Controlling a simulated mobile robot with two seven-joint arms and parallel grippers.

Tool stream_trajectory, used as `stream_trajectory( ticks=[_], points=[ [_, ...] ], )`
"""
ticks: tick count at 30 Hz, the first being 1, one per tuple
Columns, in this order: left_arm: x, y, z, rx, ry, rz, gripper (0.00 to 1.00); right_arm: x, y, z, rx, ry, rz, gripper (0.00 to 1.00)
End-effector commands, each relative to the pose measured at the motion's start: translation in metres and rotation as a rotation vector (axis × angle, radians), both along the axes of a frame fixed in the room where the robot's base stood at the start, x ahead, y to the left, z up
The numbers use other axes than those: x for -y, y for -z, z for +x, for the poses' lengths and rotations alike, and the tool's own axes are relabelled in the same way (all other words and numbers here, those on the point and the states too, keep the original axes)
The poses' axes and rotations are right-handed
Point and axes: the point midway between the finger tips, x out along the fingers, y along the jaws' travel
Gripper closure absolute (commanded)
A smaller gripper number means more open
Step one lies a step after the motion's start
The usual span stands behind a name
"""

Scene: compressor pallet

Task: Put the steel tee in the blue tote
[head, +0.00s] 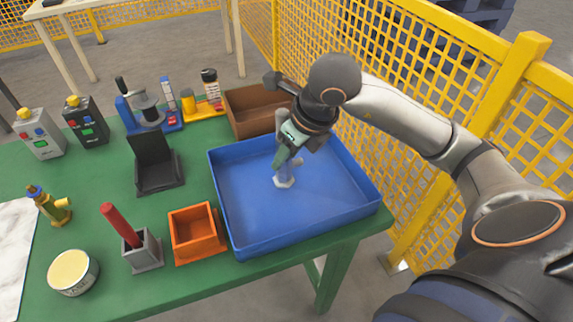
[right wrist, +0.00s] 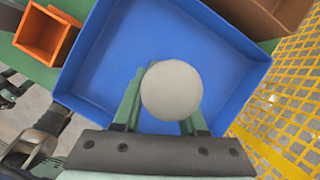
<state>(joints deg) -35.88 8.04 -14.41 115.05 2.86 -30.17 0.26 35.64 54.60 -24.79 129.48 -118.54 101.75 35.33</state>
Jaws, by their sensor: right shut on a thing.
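The steel tee (head: 284,181) is a light grey fitting with a side branch, upright between the fingers of my right gripper (head: 286,156). The gripper is shut on it, inside the blue tote (head: 246,246). In the right wrist view the tee's round grey end (right wrist: 172,90) faces the camera between the green fingers (right wrist: 163,112), with the tote (right wrist: 105,65) behind it. I cannot tell whether the tee's lower end touches the tote floor. The tote is otherwise empty.
A brown bin (head: 252,107) stands behind the tote and an orange bin (head: 197,234) is on its left. A grey holder with a red handle (head: 143,252), a tin (head: 73,272) and a black stand (head: 156,165) are further left. Yellow mesh fence (head: 425,75) runs along the right.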

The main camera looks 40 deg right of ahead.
Motion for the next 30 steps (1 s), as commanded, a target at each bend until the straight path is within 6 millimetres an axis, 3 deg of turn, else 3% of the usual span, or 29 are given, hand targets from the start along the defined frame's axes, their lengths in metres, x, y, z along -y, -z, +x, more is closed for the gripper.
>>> stream_trajectory(
  ticks=[5,17,18,25,30],
  points=[
    [0.001,0.003,0.0,-0.003,0.005,0.001,0.31,-0.002,0.024,-0.001,-0.004,-0.002,0.003,1.0],
    [0.002,0.007,0.0,-0.003,0.006,0.0,0.31,-0.002,0.03,0.0,0.0,-0.001,0.003,1.0],
    [0.002,0.006,0.0,-0.002,0.007,0.0,0.31,-0.002,0.03,-0.001,-0.003,-0.001,0.002,0.56],
    [0.002,0.006,-0.002,-0.007,0.006,0.001,0.31,-0.002,0.029,-0.001,-0.003,-0.001,0.002,0.31],
    [0.002,0.007,-0.004,-0.011,0.005,0.0,0.31,-0.002,0.029,-0.001,-0.003,-0.001,0.002,0.29]
  ],
)
